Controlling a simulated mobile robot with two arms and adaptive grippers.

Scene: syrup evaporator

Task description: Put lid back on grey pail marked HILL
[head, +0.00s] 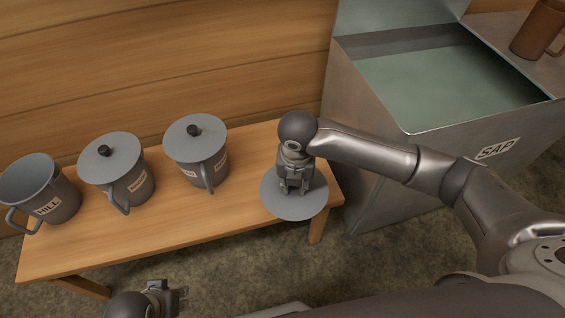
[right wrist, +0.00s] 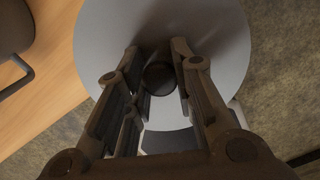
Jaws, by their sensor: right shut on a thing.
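The grey pail marked HILL (head: 58,205) stands at the left end of the wooden bench, open at the top, its handle toward the lower left. A round grey lid (head: 283,204) is under my right gripper (head: 293,188) at the right end of the bench. The right gripper is shut on the lid's dark knob (right wrist: 160,77). In the right wrist view the lid (right wrist: 215,30) spans the bench's edge and the floor; I cannot tell how high it is. My left gripper (head: 178,294) shows in part at the bottom of the head view, its fingers seemingly apart.
Two lidded grey pails, a middle one (head: 132,186) and a right one (head: 212,168), stand on the bench (head: 225,218) between the HILL pail and the lid.

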